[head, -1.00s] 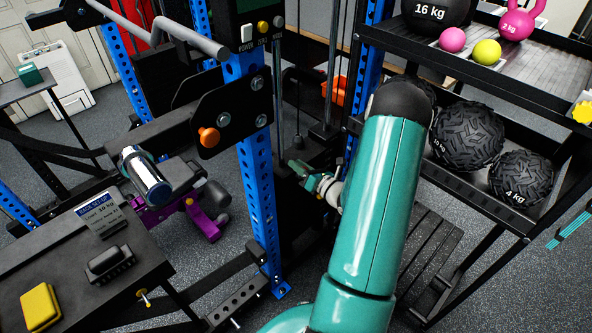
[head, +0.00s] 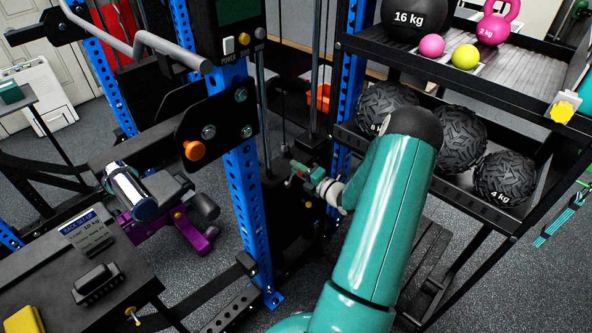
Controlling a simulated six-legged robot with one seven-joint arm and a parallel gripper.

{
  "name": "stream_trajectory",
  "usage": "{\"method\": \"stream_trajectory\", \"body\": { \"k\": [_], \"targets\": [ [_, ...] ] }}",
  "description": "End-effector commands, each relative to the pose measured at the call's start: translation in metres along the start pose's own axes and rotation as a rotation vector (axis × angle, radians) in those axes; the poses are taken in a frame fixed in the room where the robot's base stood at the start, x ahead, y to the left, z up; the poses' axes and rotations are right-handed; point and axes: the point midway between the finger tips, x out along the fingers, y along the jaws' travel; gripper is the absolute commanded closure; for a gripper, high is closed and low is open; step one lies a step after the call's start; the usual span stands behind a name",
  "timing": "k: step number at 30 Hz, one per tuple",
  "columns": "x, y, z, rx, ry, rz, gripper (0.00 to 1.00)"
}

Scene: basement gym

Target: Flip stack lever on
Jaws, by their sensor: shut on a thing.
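My teal gripper (head: 294,171) is at the dark weight stack (head: 282,212) between the blue uprights of the rack, in the middle of the head view. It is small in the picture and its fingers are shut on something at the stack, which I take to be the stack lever. The lever itself is mostly hidden by the fingers and the dark background, so I cannot tell which way it points. My large teal forearm covers the space right of the gripper.
The near blue upright (head: 246,195) stands left of my gripper. The shelf rack (head: 440,78) with kettlebells and balls stands at the right. A dark bench (head: 120,285) is at the lower left. An orange knob (head: 194,150) sticks out from a black plate.

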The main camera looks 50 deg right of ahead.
Motion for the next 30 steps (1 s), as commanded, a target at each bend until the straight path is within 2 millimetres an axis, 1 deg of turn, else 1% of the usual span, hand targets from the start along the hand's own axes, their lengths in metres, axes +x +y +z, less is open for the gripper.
{"method": "stream_trajectory", "body": {
  "k": [1,7,21,22,24,25,30],
  "targets": [
    [-0.0008,-0.0038,-0.0041,0.027,0.008,-0.004,1.00],
    [-0.0011,-0.0065,-0.0025,0.080,0.008,-0.005,1.00],
    [-0.0010,-0.0070,-0.0025,0.092,0.009,-0.005,1.00],
    [-0.0010,-0.0070,-0.0024,0.092,0.009,-0.005,0.71],
    [-0.0008,-0.0066,-0.0018,0.090,0.008,-0.004,0.57],
    [-0.0008,-0.0065,-0.0015,0.090,0.008,-0.004,0.56],
    [-0.0006,-0.0065,0.0003,0.087,0.004,-0.005,0.56]
  ]
}}
